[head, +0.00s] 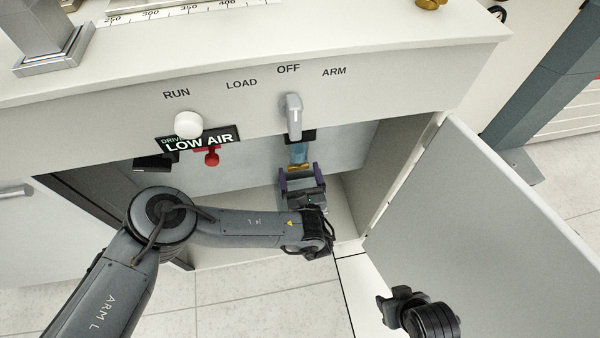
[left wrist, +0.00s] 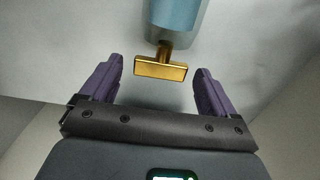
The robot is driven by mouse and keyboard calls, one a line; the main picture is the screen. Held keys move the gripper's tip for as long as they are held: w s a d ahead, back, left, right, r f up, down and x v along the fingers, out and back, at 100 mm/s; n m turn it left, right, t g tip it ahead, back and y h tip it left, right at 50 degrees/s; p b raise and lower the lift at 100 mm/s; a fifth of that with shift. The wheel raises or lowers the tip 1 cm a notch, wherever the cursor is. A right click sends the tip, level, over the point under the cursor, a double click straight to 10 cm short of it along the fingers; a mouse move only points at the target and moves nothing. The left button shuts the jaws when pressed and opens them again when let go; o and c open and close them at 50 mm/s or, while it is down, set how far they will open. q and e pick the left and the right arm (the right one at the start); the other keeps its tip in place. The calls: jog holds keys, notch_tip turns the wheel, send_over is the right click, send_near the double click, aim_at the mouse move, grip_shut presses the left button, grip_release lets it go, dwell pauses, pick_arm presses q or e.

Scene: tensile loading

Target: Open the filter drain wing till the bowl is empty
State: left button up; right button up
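The filter bowl (head: 299,152) is a blue, translucent cylinder hanging under a black head inside the open cabinet; its lower end shows in the left wrist view (left wrist: 178,18). The brass drain wing (left wrist: 160,67) sits on a short stem below the bowl, its flat bar lying crosswise in the wrist picture. It also shows in the head view (head: 298,167). My left gripper (left wrist: 158,85) is open, its two purple fingers apart on either side of the wing and not touching it. My right gripper (head: 394,302) is low at the right, outside the cabinet; its fingers are unclear.
The cabinet door (head: 480,215) stands open at the right. A selector lever (head: 294,117) points at OFF above the bowl. A white knob (head: 188,125), a LOW AIR sign (head: 202,141) and a red valve handle (head: 211,157) are to the left.

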pick_arm(q)
jog(key=c, duration=1)
jog(key=shift+c, duration=0.2)
jog(key=shift+n+y, duration=0.3)
jog(key=shift+y, duration=0.2)
jog(key=shift+d+n+g+y+p, duration=0.2)
jog(key=shift+n+g+y+p, duration=0.25)
jog(key=shift+n+y, duration=0.55)
jog(key=n+g+y, duration=0.1)
jog(key=n+y, duration=0.1)
jog(key=y, duration=0.1)
jog(key=n+g+y, duration=0.1)
jog(key=y, duration=0.1)
jog(key=shift+w+d+g+b, duration=0.25)
jog(key=shift+d+g+b, duration=0.1)
jog(key=shift+b, duration=0.05)
jog(key=shift+w+d+r+n+g+y, duration=0.1)
jog(key=shift+n+g+y, duration=0.6)
jog(key=shift+y, duration=0.1)
jog(key=o, duration=1.1)
jog(key=shift+c, duration=0.2)
